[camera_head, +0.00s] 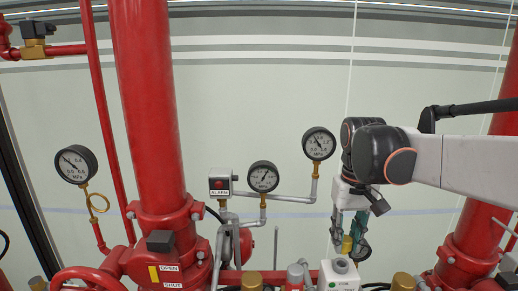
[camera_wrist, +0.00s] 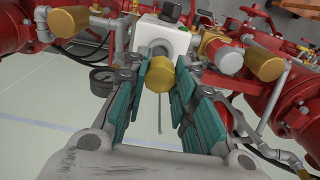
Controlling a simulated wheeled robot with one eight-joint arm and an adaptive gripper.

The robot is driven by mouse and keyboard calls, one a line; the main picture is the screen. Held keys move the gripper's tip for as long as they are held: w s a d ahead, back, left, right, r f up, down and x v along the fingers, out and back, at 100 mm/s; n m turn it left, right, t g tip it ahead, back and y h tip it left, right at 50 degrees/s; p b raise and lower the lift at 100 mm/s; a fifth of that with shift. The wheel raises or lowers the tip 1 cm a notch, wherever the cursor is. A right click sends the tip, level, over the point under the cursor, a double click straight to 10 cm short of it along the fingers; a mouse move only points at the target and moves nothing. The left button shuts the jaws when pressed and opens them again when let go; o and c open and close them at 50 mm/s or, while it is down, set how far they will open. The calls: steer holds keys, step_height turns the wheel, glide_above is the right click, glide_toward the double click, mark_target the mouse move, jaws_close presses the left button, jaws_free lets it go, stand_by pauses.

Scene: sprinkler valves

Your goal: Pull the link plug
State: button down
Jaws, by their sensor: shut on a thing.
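The link plug is a brass-coloured, faceted piece (camera_wrist: 160,74) in the middle of the wrist view. My gripper (camera_wrist: 157,84) has its teal finger pads on both sides of it and is shut on it. In the head view my gripper (camera_head: 349,238) points down, and a bit of the yellow plug (camera_head: 347,244) shows between the fingers. Just below is a white box (camera_head: 340,274) with a green button on its front. The wrist view shows this white box (camera_wrist: 152,33) behind the plug, with a dark round opening. I cannot tell how deep the plug sits in it.
A thick red pipe (camera_head: 151,110) stands at left, with a red valve wheel below. Pressure gauges (camera_head: 263,177) and a grey alarm box (camera_head: 221,184) are left of my gripper. Brass caps (camera_head: 403,282) line the bottom edge. The pale wall behind is clear.

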steer(key=shift+r+p, duration=0.3)
steer(key=shift+r, duration=0.35)
